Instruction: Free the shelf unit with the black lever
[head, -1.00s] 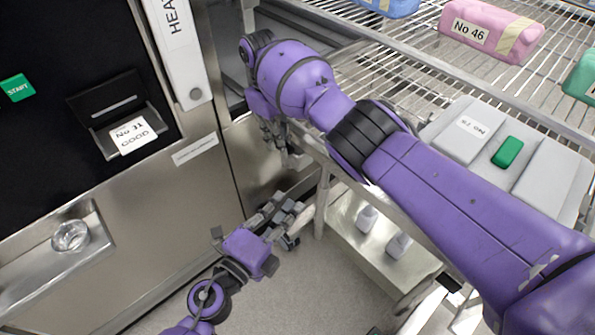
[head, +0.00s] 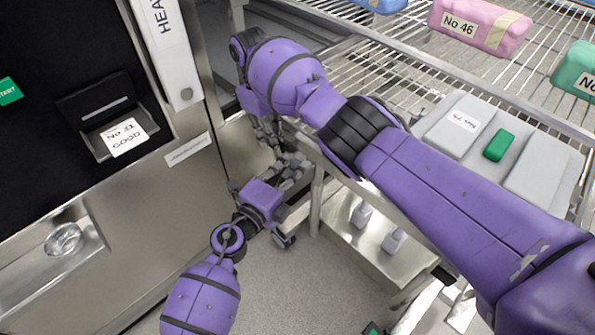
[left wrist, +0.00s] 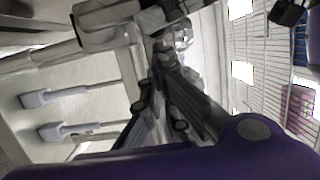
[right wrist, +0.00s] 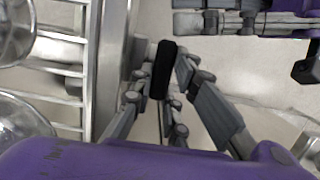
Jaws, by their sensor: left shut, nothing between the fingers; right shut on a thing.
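The shelf unit is a steel frame with a wire shelf (head: 385,85) at the right of the head view. The black lever (right wrist: 163,70) shows upright between the fingers of my right gripper (right wrist: 160,95) in the right wrist view. That gripper is shut on it beside a steel rail. In the head view my right gripper (head: 268,145) is at the unit's near left corner, and the lever is hidden there. My left gripper (head: 292,178) is just below it, shut and empty. Its fingers converge in the left wrist view (left wrist: 165,75).
A steel machine (head: 150,215) with a black front stands at the left, close to the unit. Pink (head: 480,25) and green (head: 580,70) packs and a grey tray (head: 545,180) are on the unit. Two pale fittings show on a lower shelf (head: 345,235).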

